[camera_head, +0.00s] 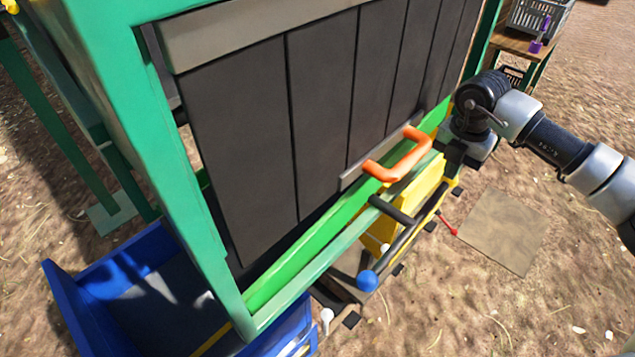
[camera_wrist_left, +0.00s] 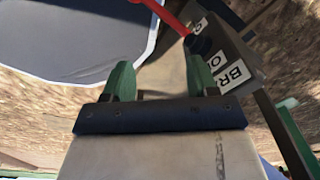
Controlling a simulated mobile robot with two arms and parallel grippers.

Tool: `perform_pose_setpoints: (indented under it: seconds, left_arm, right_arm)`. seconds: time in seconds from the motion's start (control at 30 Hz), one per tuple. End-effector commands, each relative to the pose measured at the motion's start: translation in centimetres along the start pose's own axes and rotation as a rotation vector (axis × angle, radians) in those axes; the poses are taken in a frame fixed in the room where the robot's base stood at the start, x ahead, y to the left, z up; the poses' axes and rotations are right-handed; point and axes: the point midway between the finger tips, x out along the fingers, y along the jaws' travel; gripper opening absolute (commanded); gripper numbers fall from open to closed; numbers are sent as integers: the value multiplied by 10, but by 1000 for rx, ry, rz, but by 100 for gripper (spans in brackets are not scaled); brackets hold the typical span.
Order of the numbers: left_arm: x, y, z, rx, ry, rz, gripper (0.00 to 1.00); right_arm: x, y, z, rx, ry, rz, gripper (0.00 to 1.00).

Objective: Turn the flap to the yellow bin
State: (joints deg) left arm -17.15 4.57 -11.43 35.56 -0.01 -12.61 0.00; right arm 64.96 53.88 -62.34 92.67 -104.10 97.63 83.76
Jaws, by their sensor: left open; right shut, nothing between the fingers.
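A yellow panelled part (camera_head: 408,212) shows behind the rails at the machine's lower right; I cannot tell whether it is the yellow bin. A dark bar ending in a blue ball knob (camera_head: 367,281) runs along its front. I cannot make out the flap for certain. My right gripper (camera_head: 462,155) is shut and empty, right of the orange handle (camera_head: 400,158) and above the yellow part. My left gripper (camera_wrist_left: 160,82) is open and empty, with green fingertips, in the left wrist view. A red bar (camera_wrist_left: 165,14) is beyond them. The left gripper is hidden in the head view.
The green frame (camera_head: 150,130) holds a dark slatted panel (camera_head: 330,110). A blue bin (camera_head: 75,300) stands at lower left. A dark lettered block (camera_wrist_left: 228,58) is close to the left fingers' right side. A flat slab (camera_head: 500,230) lies on open ground.

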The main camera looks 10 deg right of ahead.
Motion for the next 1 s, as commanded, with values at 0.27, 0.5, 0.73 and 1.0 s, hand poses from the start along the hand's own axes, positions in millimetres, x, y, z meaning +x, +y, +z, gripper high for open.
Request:
perform_pose_setpoints:
  seconds: [0.27,0.5,0.73,1.0]
  left_arm:
    - [14,0,2,1,0,0,58]
    - [23,0,2,1,-1,0,58]
    - [32,0,4,1,-1,0,58]
    - [43,1,5,1,-1,0,58]
  right_arm:
    - [19,0,0,0,1,1,0]
    - [33,0,0,0,0,2,0]
    - [47,0,0,1,0,2,0]
    - [63,0,1,2,-2,2,0]
